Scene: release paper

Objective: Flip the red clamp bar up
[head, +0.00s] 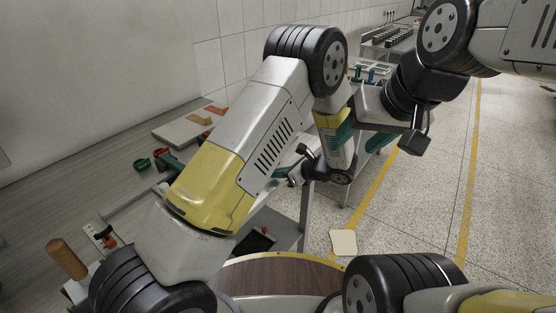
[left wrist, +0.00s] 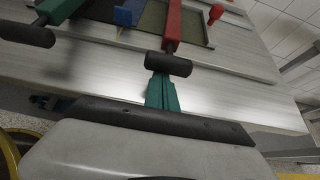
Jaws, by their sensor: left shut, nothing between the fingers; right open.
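In the left wrist view, the red clamp bar (left wrist: 173,28) runs from the top edge down to a black cylindrical crosspiece (left wrist: 168,65) at its end. My left gripper (left wrist: 161,80) is shut and empty, its green fingertips right at the lower edge of that crosspiece. Whether they touch it or sit under it I cannot tell. In the head view the left fingertips and the red bar are hidden, apparently behind my left arm. My right gripper (head: 364,137) is open and empty, its green fingers apart, away from the table at the right.
A green bar (left wrist: 62,8) with its own black end lies left of the red one. A blue piece (left wrist: 126,12) and a red knob (left wrist: 216,12) stand near. An orange-brown cylinder (head: 67,259) is at lower left. A pale square (head: 343,243) lies on the floor.

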